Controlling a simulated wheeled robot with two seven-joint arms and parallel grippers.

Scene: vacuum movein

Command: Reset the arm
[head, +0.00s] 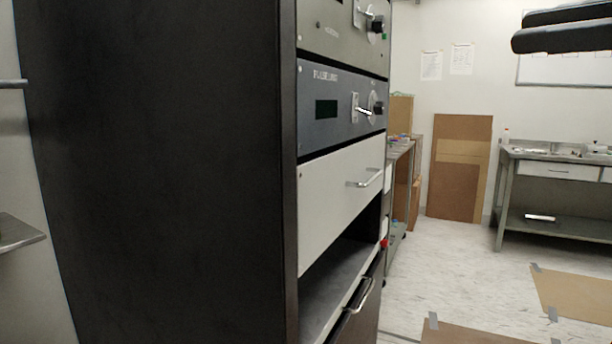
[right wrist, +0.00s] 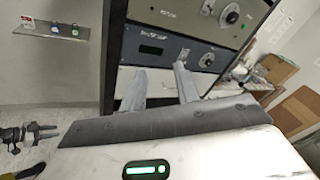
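My right gripper (head: 560,28) shows at the top right of the head view as two dark bars, one above the other. In the right wrist view its two grey fingers (right wrist: 160,85) stand apart with nothing held between them, pointing toward the instrument rack. The gripper appears clear of the rack in the head view.
A white drawer front (head: 340,200) with a metal handle sits above an open bay (head: 340,285) in the rack. A metal workbench (head: 550,160) stands at the far right, and brown boards (head: 460,165) lean on the back wall. Pale floor (head: 450,270) lies open between.

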